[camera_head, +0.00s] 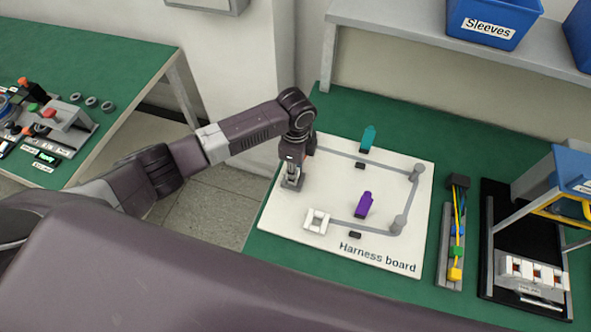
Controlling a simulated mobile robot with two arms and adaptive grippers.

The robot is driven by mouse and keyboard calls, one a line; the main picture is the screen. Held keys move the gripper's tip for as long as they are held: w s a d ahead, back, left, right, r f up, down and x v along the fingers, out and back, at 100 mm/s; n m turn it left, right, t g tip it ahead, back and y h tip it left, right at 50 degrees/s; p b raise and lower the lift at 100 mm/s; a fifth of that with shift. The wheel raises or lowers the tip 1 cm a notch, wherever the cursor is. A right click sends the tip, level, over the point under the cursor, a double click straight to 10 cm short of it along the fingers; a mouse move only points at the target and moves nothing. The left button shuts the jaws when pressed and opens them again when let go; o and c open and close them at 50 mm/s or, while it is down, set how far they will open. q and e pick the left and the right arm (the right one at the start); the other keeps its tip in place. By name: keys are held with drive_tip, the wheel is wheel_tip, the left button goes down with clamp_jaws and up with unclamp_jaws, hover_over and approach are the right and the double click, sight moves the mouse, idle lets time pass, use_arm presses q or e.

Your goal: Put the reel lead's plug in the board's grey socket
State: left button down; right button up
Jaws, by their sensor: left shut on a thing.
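The white harness board (330,192) lies on the green bench, with a grey line running around it. My left gripper (291,182) points down over the board's left edge. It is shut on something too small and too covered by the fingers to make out. A teal piece (368,138) stands at the board's back and a purple piece (364,205) near its middle. My right gripper is not in view.
Two grey pegs, one of them the front peg (398,224), stand on the board's right. Right of the board are a narrow tray (445,262) with coloured leads and a blue-topped stand (575,165) with yellow cable. A blue Sleeves bin (490,22) sits on the shelf above.

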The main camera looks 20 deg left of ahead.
use_arm(q)
drive_tip(key=shift+f+b, duration=0.3)
drive_tip(key=shift+f, duration=0.3)
drive_tip(key=c, duration=1.7)
unclamp_jaws()
drive_tip(key=shift+o, duration=0.8)
drive_tip(key=shift+r, duration=0.1)
wheel_tip(320, 180, up, 12)
